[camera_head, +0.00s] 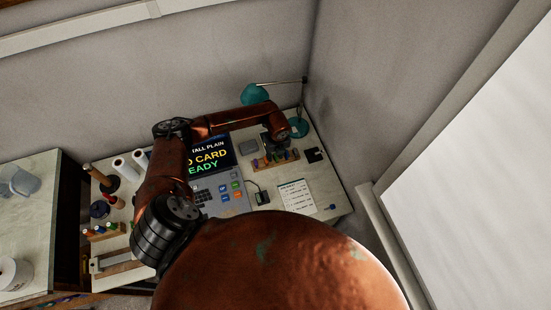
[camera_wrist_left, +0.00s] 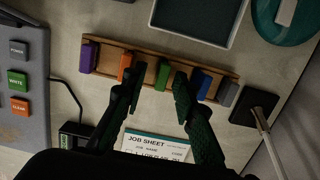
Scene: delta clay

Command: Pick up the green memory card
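The green memory card (camera_wrist_left: 163,75) stands in a wooden rack (camera_wrist_left: 145,58) in the left wrist view, with an orange card (camera_wrist_left: 125,66) and a purple card (camera_wrist_left: 89,56) to its left and a blue card (camera_wrist_left: 200,84) and a grey card (camera_wrist_left: 227,93) to its right. My left gripper (camera_wrist_left: 155,84) is open, its fingertips apart, with the green card between them and nearer the right finger. Whether a finger touches a card cannot be told. In the head view the left gripper (camera_head: 277,149) is over the rack (camera_head: 262,163). My right gripper is not in view.
A grey tray (camera_wrist_left: 197,20) and a teal lamp base (camera_wrist_left: 287,22) stand behind the rack. A black pad (camera_wrist_left: 254,108) is at its right. A job sheet (camera_wrist_left: 158,145), a cabled card reader (camera_wrist_left: 75,141) and a console (camera_wrist_left: 22,120) lie nearby. A screen (camera_head: 207,160) stands left.

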